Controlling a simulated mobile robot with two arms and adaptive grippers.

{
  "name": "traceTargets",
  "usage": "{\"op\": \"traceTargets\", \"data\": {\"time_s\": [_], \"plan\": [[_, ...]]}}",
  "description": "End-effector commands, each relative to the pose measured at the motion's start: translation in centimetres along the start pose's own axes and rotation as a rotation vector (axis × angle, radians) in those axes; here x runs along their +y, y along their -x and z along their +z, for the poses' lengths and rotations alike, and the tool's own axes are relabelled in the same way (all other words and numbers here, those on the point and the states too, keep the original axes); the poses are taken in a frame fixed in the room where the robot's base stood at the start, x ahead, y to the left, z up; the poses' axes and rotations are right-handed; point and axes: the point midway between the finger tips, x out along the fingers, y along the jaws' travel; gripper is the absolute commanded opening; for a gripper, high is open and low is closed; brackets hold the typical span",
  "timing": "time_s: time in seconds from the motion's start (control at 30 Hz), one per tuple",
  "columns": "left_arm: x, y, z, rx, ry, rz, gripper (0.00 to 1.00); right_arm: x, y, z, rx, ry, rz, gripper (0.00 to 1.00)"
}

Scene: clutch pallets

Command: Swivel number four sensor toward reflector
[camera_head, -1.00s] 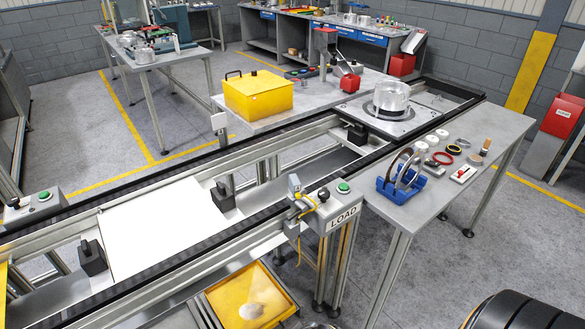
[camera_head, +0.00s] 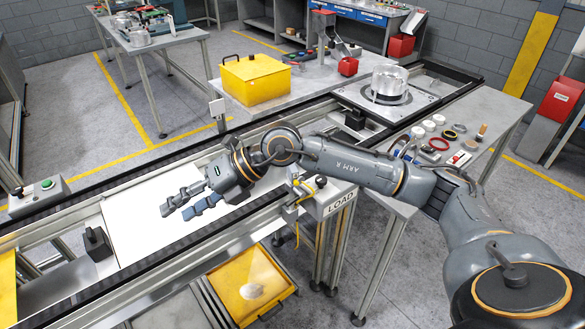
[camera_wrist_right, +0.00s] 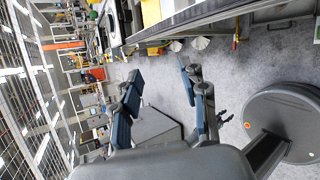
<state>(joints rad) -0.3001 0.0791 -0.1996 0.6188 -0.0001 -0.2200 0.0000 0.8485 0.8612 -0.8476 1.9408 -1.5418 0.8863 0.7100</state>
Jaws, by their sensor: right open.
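A small sensor (camera_head: 297,189) with a yellow cable sits on the near conveyor rail beside the LOAD box (camera_head: 338,204), partly behind my right arm. I cannot read a number on it or tell which way it faces. A small pale plate (camera_head: 217,108) stands on the far rail; I cannot tell whether it is the reflector. My right gripper (camera_head: 176,211) is open and empty over the white panel, left of the sensor and apart from it. In the right wrist view its fingers (camera_wrist_right: 163,76) are spread with nothing between them. My left gripper is not in view.
The conveyor rails (camera_head: 75,283) run diagonally across. A yellow bin (camera_head: 238,277) sits below the near rail. A yellow box (camera_head: 256,82) stands on the far table. The right-hand table (camera_head: 507,117) holds small parts. A silver cylinder (camera_head: 390,80) stands at the far conveyor end.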

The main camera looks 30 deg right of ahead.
Motion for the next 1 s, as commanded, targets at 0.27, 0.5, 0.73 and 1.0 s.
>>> {"op": "traceTargets", "data": {"time_s": [0.27,0.5,0.73,1.0], "plan": [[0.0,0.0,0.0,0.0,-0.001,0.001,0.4,-13.9,15.2,6.8,-0.069,-0.029,-0.803,0.43],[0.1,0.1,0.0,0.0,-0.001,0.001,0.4,-16.8,22.4,8.0,-0.129,-0.115,-1.049,0.43],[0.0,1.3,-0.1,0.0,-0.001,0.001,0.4,-19.1,21.2,8.1,-0.124,-0.119,-1.056,0.43],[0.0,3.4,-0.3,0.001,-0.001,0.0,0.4,-24.1,18.3,8.4,-0.124,-0.118,-1.053,0.43]]}}
